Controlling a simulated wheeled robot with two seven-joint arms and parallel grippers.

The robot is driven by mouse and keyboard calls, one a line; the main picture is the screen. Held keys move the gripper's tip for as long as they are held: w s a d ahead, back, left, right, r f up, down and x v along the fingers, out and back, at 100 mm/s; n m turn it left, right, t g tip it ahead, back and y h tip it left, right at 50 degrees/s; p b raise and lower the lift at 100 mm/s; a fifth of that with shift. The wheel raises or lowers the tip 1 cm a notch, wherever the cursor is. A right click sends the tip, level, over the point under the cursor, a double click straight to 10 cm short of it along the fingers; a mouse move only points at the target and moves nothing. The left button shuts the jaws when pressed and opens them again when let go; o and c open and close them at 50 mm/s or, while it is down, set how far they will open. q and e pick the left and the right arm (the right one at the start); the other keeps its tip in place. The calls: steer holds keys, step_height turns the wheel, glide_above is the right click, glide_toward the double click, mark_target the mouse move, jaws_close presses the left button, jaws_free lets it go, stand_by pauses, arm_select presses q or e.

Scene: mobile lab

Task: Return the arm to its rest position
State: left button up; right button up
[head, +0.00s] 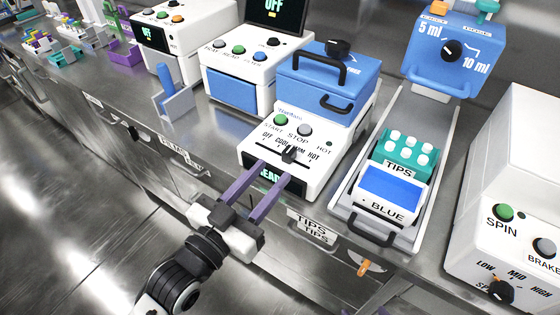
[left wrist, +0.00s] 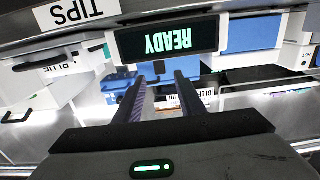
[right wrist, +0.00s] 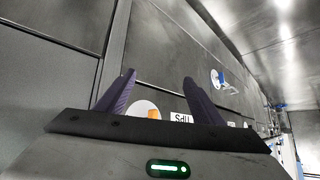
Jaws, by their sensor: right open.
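My left gripper (head: 268,182) reaches in over the counter's front edge, its purple fingers pointing at the READY display of the white-and-blue device (head: 312,165). In the left wrist view the left gripper (left wrist: 161,82) has its fingers apart with nothing between them, and the READY display (left wrist: 166,38) appears upside down just beyond the tips. I cannot tell whether the tips touch the device. My right gripper (right wrist: 158,80) shows only in the right wrist view. Its fingers are spread and empty, facing grey cabinet fronts with a TIPS label (right wrist: 182,118).
Right of the device stand a BLUE tip box (head: 390,190) on a rail, a blue dispenser (head: 455,50) and a white SPIN machine (head: 520,190). To the left are a blue-fronted device (head: 235,88) and small racks (head: 70,45). The floor (head: 60,220) in front is clear.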

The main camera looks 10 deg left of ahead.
arm_select(q)
steer(key=shift+v, duration=0.95)
steer(key=s+a+f+n+g+y, duration=0.1)
steer(key=s+f, duration=0.3)
steer(key=f, duration=0.5)
steer(key=s+a+f+n+g+y, duration=0.1)
steer(key=s+a+f+g, duration=0.3)
steer(key=f, duration=0.5)
steer(key=s+a+f+n+g+y, duration=0.1)
steer(key=s+a+f+g+y, duration=0.1)
steer(key=s+f, duration=0.4)
step_height(320, 180, down, 3)
steer(key=shift+a+g+y, duration=0.25)
steer(key=shift+g+y, duration=0.15)
steer(key=shift+y, duration=0.2)
